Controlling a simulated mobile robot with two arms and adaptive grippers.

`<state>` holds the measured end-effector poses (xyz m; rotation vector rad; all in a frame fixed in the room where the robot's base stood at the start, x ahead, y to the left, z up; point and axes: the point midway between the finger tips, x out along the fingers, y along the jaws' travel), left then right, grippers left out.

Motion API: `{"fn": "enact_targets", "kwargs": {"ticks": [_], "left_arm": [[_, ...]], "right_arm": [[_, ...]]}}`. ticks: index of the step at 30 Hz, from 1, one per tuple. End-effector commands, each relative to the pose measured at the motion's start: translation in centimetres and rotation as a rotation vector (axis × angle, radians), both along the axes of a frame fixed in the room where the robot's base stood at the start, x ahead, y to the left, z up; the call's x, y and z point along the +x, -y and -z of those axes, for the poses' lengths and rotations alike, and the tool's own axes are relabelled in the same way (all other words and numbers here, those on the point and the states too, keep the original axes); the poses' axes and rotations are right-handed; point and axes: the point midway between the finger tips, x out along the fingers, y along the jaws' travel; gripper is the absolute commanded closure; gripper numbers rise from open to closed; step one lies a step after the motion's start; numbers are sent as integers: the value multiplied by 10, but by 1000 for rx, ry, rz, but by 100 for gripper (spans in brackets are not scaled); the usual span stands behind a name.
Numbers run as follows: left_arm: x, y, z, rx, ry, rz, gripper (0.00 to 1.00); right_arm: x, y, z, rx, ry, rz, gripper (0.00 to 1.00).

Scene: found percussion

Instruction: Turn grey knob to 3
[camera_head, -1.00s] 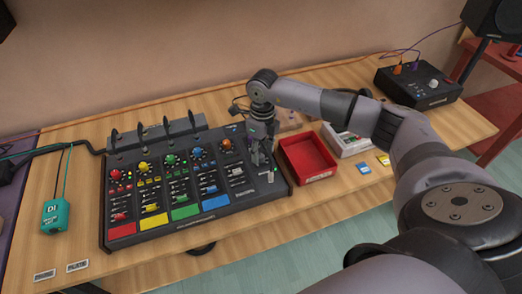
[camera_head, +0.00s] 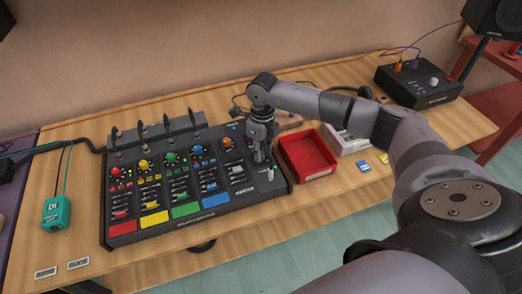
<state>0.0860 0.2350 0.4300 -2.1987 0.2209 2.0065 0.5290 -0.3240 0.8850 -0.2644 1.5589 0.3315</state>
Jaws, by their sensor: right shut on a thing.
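The black mixer (camera_head: 282,190) lies on the wooden table, with rows of coloured knobs and coloured pads along its front. My right gripper (camera_head: 259,157) points down over the mixer's right end, right of the orange knob (camera_head: 225,143). It is shut, apparently on the grey knob, which is hidden beneath its fingers. The knob's pointer and numbers cannot be read. My left gripper is out of view.
A black box (camera_head: 418,88) with a light knob stands at the far right. A teal DI box (camera_head: 56,213) lies at the left.

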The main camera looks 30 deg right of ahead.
Motion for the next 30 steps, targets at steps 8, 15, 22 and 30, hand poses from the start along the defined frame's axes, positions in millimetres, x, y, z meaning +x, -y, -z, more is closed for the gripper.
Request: {"fn": "enact_targets", "kwargs": {"ticks": [8,15,22,30], "left_arm": [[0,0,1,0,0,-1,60],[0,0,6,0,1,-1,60],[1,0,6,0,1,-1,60],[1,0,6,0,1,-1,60]], "right_arm": [[0,1,0,-1,1,7,100],[1,1,-1,0,2,56,100],[1,1,-1,0,2,56,73],[0,0,0,-1,1,55,59]]}}
